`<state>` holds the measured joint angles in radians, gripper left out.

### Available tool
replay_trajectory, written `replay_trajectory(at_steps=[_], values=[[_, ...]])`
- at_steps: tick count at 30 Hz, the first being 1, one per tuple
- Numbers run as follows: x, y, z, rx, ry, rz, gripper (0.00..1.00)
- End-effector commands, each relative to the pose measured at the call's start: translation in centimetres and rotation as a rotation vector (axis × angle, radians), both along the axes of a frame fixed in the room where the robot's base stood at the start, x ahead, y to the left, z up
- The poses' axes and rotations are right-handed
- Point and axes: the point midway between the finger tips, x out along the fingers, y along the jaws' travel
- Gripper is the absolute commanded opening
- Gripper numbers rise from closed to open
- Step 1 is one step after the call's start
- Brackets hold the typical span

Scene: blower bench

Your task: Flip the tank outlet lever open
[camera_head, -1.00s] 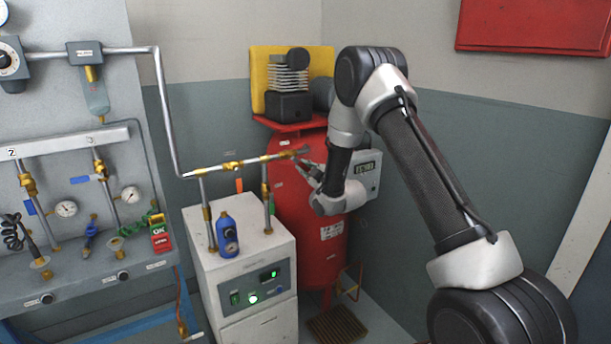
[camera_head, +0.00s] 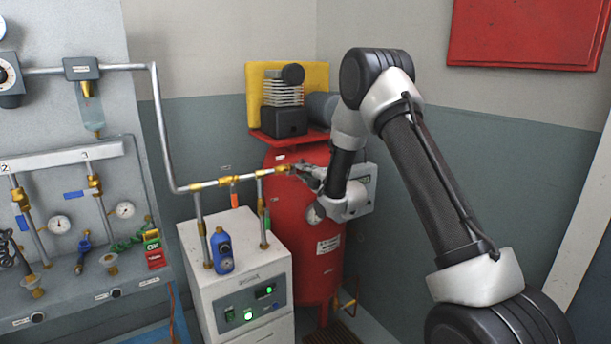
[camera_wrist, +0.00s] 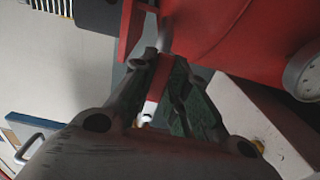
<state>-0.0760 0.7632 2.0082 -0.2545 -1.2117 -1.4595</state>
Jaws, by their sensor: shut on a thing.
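The red tank (camera_head: 300,240) stands in the corner behind the white dryer box. Its outlet joins the silver pipe at a brass fitting (camera_head: 283,170). My gripper (camera_head: 299,170) is at the tank end of this pipe, just right of the brass fitting. In the wrist view my gripper's fingers (camera_wrist: 165,62) are close together at the tips. A narrow red piece (camera_wrist: 157,82), seemingly the outlet lever, shows between the fingers. In the head view the lever is hidden by my gripper, so its angle cannot be told.
The white dryer box (camera_head: 240,285) carries a blue bottle (camera_head: 222,250) and upright pipes. An orange lever (camera_head: 235,200) hangs below the pipe. A gauge (camera_wrist: 303,72) and a grey display box (camera_head: 362,190) are close beside my gripper.

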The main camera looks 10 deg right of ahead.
Motion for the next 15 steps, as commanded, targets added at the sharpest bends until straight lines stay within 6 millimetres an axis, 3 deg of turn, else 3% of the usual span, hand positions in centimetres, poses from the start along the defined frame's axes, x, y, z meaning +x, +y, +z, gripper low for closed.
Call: replay_trajectory(at_steps=[15], values=[[-0.02, 0.09, 0.17, -0.036, -0.011, 0.002, 0.00]])
